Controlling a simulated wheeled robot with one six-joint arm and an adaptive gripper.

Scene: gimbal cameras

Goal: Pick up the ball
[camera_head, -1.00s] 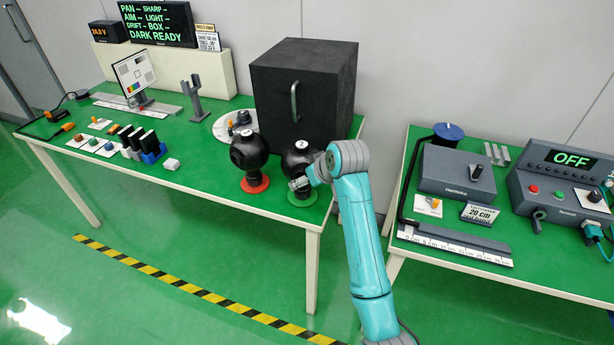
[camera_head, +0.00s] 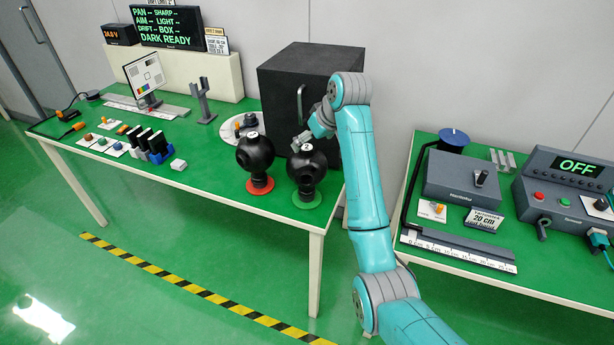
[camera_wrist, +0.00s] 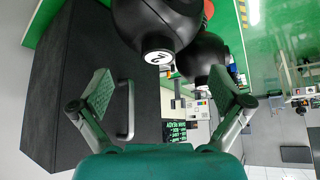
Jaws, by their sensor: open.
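Two black balls with small white tops stand on the left table. One ball (camera_head: 255,152) is on a red disc (camera_head: 259,187), and the other ball (camera_head: 307,172) is on a green disc (camera_head: 307,200). My gripper (camera_head: 305,140) is just above and behind the ball on the green disc, and is partly hidden by my arm. In the wrist view my gripper (camera_wrist: 165,95) has its two fingers spread wide with nothing between the pads. The nearer ball (camera_wrist: 160,22) fills the top middle there, its numbered white cap facing me. The second ball (camera_wrist: 204,58) is partly hidden behind it.
A large dark box (camera_head: 300,82) with a handle stands close behind the balls. Small cards and blocks (camera_head: 150,145) lie to the left on the table (camera_head: 215,188). The right table holds grey control boxes (camera_head: 462,177).

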